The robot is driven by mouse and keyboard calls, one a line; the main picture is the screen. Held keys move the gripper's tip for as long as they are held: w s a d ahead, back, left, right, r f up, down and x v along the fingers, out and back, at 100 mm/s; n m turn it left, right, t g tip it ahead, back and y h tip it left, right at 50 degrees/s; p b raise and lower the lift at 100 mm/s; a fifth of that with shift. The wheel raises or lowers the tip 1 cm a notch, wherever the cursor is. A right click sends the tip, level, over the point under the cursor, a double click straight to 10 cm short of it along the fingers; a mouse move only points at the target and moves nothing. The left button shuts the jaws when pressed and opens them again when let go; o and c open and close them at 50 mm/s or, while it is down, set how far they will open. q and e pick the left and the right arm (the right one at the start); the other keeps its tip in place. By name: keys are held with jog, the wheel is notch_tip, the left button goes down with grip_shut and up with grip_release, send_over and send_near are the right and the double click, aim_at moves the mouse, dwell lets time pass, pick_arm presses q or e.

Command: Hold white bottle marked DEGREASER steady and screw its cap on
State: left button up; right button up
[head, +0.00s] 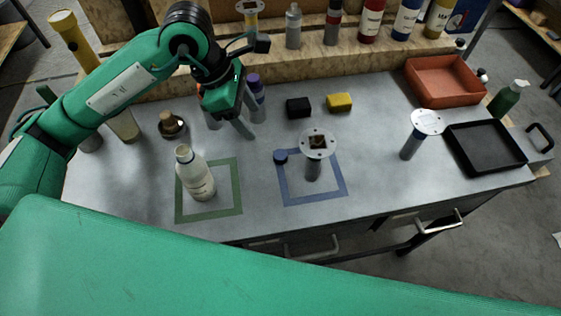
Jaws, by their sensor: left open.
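A white bottle (197,178) with a printed label stands upright inside the green square outline (235,204) on the grey bench. The label is too small to read. Its narrow neck top looks pale, and I cannot tell whether a cap sits on it. My right gripper is not in view.
A post with a round plate (318,144) stands in the blue square; another (427,122) stands farther right. Black (298,107) and yellow (339,102) blocks lie at the back. A red bin (443,80) and black tray (487,146) are at right. The bench between the squares is clear.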

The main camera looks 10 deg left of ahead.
pick_arm(q)
jog(key=shift+a+f, duration=0.1)
jog(key=shift+f, duration=0.05)
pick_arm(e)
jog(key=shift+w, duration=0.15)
pick_arm(q)
jog(key=shift+f, duration=0.1)
jog(key=p, duration=0.1)
send_near(280, 156)
jog(key=shift+x, duration=1.25)
jog(key=shift+a+f, duration=0.1)
jog(key=shift+f, duration=0.25)
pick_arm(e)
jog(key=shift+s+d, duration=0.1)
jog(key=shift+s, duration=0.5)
